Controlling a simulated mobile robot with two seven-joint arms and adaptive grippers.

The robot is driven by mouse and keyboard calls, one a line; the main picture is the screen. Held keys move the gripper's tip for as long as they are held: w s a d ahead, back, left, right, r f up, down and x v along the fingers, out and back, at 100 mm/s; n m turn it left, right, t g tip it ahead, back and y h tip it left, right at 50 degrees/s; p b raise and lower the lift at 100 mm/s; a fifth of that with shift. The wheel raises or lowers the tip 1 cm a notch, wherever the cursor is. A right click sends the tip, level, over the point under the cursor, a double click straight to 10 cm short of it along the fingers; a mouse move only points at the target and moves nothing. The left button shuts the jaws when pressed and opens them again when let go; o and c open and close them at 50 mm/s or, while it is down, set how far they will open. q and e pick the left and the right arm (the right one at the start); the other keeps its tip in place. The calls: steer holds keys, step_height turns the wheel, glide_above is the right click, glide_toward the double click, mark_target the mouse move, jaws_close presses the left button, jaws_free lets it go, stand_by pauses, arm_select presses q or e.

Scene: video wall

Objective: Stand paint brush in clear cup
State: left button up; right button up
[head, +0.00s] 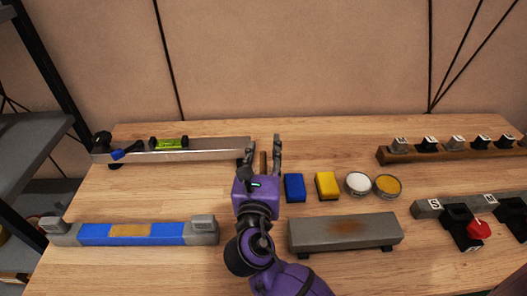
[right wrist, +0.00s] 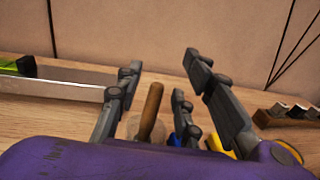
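My right gripper (head: 263,145) is over the middle of the wooden table, its fingers pointing to the back and spread apart. A brown wooden handle (head: 263,161), which looks like the paint brush, shows between the fingers. In the right wrist view the handle (right wrist: 150,108) stands nearly upright, leaning slightly, with gaps to the fingers on both sides. A faint pale shape is around its lower end; I cannot tell whether this is the clear cup. The brush's lower end is hidden behind my purple palm. My left gripper is not in view.
Blue (head: 294,187) and yellow (head: 327,185) blocks and white (head: 358,184) and yellow (head: 387,187) round tubs stand right of my gripper. A metal rail (head: 205,150) lies behind left, a grey bench-like block (head: 345,231) in front right. The table between left rails is clear.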

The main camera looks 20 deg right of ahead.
steer(key=v, duration=1.2)
steer(key=shift+w, duration=0.1)
stand_by(0.4)
